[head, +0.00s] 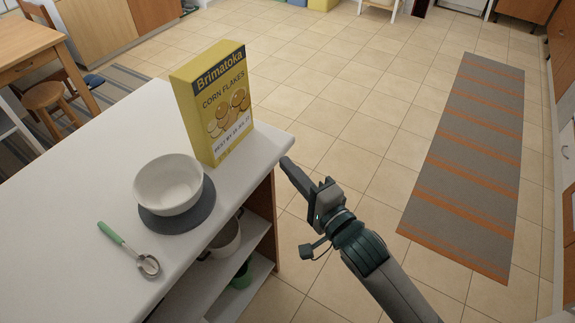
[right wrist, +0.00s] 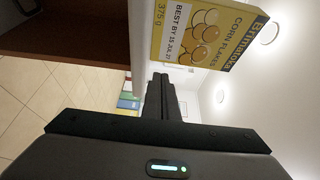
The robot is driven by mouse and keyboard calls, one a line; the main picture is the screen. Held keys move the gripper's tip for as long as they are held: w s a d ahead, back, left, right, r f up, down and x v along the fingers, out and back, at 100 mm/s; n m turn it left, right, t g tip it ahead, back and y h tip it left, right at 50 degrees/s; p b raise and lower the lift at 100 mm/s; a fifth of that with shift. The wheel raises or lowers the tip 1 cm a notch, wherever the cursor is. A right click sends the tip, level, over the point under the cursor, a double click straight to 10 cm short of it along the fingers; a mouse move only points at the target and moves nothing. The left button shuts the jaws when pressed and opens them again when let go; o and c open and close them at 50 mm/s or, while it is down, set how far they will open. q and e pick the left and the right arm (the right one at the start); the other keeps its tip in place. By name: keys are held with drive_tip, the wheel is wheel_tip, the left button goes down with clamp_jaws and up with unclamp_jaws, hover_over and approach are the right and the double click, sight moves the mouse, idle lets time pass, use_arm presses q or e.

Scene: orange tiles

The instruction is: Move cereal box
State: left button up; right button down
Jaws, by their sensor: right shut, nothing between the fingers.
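The yellow cereal box (head: 222,105), with a dark blue Brimatoka band and a corn flakes picture, stands upright near the right edge of the white counter (head: 95,185). In the right wrist view the cereal box (right wrist: 205,35) shows sideways at the upper right, apart from the fingers. My right gripper (head: 286,164) is shut and empty, beside the counter's right edge and to the right of the box. Its closed fingers (right wrist: 160,90) show in the middle of the right wrist view. My left gripper is not in view.
Shelves below hold a pot (head: 226,240). A striped rug (head: 470,160) lies on the open tiled floor at right.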

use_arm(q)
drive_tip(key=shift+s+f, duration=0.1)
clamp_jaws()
use_arm(e)
drive_tip(key=s+d+f+n+g+h, duration=0.1)
drive_tip(key=d+f+n+h, duration=0.1)
drive_tip(key=f, duration=0.9)
drive_tip(key=s+d+f+n+g+h, duration=0.1)
drive_tip(key=d+f+n+g, duration=0.15)
drive_tip(key=f, duration=0.85)
drive_tip(key=s+d+f+n+h, duration=0.1)
drive_tip(key=d+f+n+h, duration=0.15)
drive_tip(key=f, duration=0.95)
drive_tip(key=s+d+f+n+g+h, duration=0.1)
drive_tip(key=s+d+f+n+g, duration=0.1)
drive_tip(key=s+f, duration=1)
drive_tip(key=s+d+f+n+g, duration=0.3)
drive_tip(key=s+d+f+n, duration=0.1)
drive_tip(key=s+f, duration=0.8)
drive_tip(key=shift+s+d+f+n+h, duration=0.25)
drive_tip(key=shift+f+n+h, duration=0.1)
drive_tip(key=shift+f+n, duration=0.35)
